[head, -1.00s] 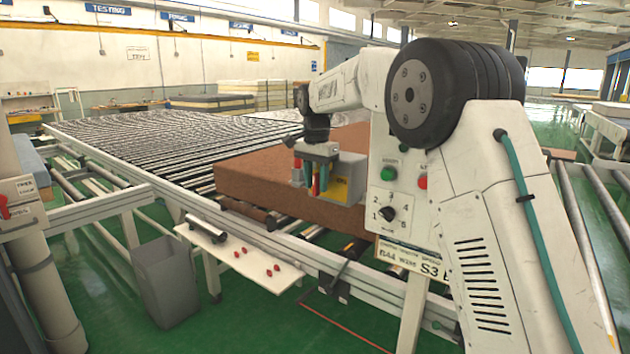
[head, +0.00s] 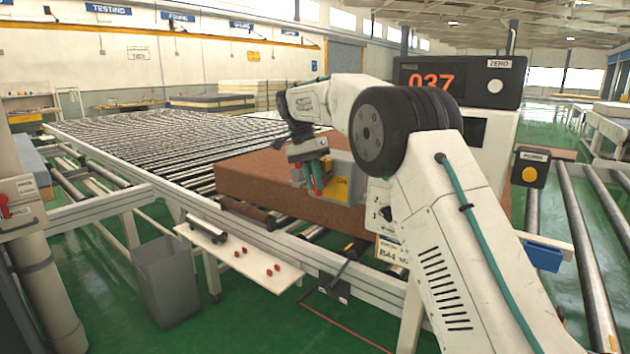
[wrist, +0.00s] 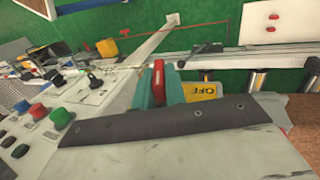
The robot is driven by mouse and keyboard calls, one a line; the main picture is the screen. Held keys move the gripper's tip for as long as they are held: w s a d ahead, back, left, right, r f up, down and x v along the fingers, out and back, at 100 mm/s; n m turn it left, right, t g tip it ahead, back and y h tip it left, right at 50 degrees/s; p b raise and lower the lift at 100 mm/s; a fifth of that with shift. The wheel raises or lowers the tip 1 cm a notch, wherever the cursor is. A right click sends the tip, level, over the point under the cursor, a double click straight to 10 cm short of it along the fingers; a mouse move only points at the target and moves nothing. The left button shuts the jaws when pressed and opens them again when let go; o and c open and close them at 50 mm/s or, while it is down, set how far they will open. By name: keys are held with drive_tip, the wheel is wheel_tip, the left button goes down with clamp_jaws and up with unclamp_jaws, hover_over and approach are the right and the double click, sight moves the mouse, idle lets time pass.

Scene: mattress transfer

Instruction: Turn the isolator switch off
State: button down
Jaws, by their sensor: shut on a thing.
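The isolator switch is a grey box with a yellow plate (head: 343,187) on the side of the control cabinet, past the near end of the brown mattress. In the wrist view the plate (wrist: 203,91) reads OFF. The switch's red handle (wrist: 158,78) stands between my two teal fingers. My gripper (head: 313,180), also in the wrist view (wrist: 161,88), is shut on this handle. The gripper body looks tilted in the head view. My dark gripper body hides the handle's base and part of the plate, so the handle's exact angle is unclear.
The brown mattress (head: 250,180) lies on the roller conveyor (head: 165,140) behind the gripper. The cabinet display (head: 430,83) reads 037. Green and red buttons (wrist: 38,111) and a black knob (wrist: 94,80) sit close by. A grey bin (head: 165,280) stands on the floor.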

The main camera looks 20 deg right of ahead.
drive_tip(key=shift+w+a+f+g+h, duration=0.1)
drive_tip(key=shift+a+f+g+h, duration=0.05)
drive_tip(key=shift+g+h, duration=0.55)
drive_tip(key=shift+g, duration=0.3)
drive_tip(key=c, duration=1.4)
unclamp_jaws()
drive_tip(key=shift+c, duration=0.2)
